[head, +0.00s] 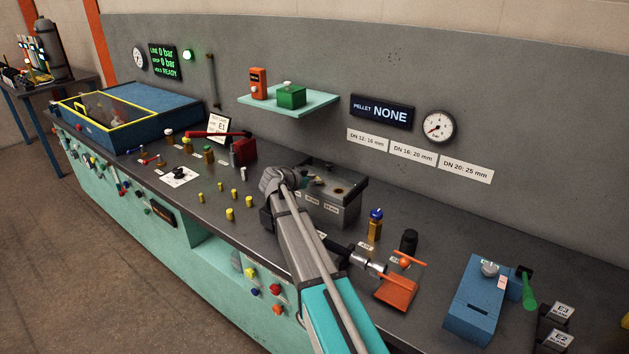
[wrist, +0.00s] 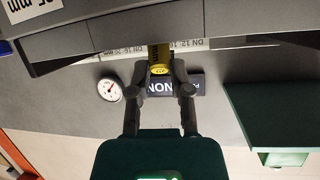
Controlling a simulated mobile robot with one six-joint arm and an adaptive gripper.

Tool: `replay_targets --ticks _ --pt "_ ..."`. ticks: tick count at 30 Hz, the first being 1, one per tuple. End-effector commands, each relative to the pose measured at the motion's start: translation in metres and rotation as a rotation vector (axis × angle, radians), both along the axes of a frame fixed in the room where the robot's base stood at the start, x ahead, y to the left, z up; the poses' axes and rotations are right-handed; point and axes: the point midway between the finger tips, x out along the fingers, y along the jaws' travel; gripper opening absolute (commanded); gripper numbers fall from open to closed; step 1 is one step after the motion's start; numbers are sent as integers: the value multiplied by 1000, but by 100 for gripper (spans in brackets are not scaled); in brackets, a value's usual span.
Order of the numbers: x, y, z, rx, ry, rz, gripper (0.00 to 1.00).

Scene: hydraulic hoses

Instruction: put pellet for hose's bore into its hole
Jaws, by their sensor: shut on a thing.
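My gripper (wrist: 159,88) is shut on a yellow pellet (wrist: 159,60), which shows between the two fingertips in the wrist view. In the head view my gripper (head: 312,182) is at the grey block with holes (head: 343,215), over its left part; the held pellet cannot be made out there. The block has labels along its front and a round hole near the right of its top. The block also shows at the top of the wrist view (wrist: 80,45), close to the pellet. Whether the pellet touches the block or is in a hole, I cannot tell.
Several yellow pellets (head: 229,213) stand on the bench left of my arm. An orange clamp (head: 398,290), a blue machine (head: 475,300) and a blue-capped bottle (head: 375,226) stand to the right. The pellet display (head: 382,112) reads NONE. A green shelf (head: 318,103) is on the wall.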

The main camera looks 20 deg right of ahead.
Motion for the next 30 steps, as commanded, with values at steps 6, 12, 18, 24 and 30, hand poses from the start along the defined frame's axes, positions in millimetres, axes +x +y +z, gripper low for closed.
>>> replay_targets --ticks 6,12,18,24,30 --pt "0 0 14 0 0 0 8" --pt "0 0 32 0 0 0 8" --pt "-16 11 54 0 1 0 8" --pt "-31 24 78 0 0 2 8" --pt "-53 40 99 0 0 2 8"
